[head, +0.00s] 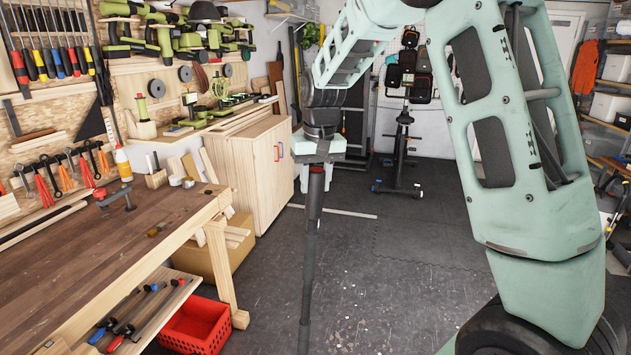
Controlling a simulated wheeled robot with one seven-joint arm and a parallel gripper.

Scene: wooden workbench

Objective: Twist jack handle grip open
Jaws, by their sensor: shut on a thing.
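A long dark bar, the jack handle (310,240), stands nearly upright in the middle of the head view. It leans slightly and its lower end runs out at the bottom edge of the picture. The jack body is not in view. My gripper (317,164) points down and is shut on the top part of the handle, around its grip. The fingers and the grip are small and dark here, so how far the grip is turned cannot be told.
A wooden workbench (100,250) stands at the left, with a red crate (199,328) under its right end. A wooden cabinet (252,170) is behind it. The dark floor (400,270) right of the handle is clear. An exercise bike (403,160) stands farther back.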

